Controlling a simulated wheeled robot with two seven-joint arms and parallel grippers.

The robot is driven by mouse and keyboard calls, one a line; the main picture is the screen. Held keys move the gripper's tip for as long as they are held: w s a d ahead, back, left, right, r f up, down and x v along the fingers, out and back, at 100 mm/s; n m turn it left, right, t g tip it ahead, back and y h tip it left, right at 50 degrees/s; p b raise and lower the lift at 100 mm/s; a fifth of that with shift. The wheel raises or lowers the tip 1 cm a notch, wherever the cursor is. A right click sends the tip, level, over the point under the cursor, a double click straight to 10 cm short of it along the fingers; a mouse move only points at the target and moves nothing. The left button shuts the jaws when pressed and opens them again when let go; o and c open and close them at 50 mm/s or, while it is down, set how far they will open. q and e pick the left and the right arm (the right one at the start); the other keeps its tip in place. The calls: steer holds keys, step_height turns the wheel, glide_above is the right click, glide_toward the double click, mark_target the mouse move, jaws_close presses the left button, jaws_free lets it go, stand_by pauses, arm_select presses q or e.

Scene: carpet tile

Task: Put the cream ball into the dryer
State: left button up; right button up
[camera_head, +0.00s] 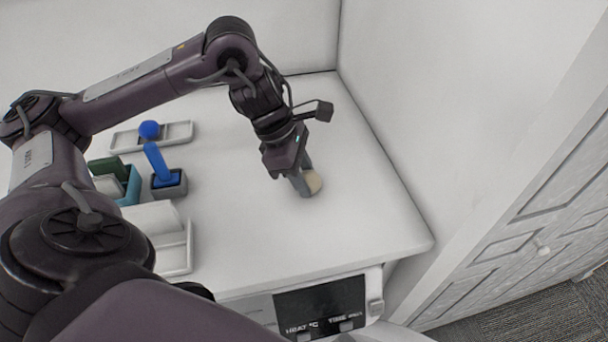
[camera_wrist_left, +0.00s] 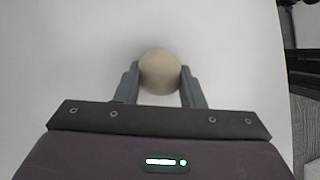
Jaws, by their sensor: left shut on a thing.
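The cream ball (camera_head: 313,182) is at the white counter's right part, between the fingers of my left gripper (camera_head: 303,185). In the left wrist view the ball (camera_wrist_left: 160,71) sits between the two grey fingertips of the gripper (camera_wrist_left: 160,88), one on each side, and the gripper is shut on it. The ball is at or close to the counter surface; I cannot tell whether it touches. The dryer (camera_head: 318,303) shows only in part below the counter's front edge, with a dark panel marked HEAT and TIME. Its opening is not visible. My right gripper is not in view.
A white wall (camera_head: 450,110) bounds the right. The counter's middle (camera_head: 235,235) is clear.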

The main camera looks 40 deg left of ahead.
arm_select(q)
steer(key=shift+f, duration=0.15)
steer(key=o, duration=1)
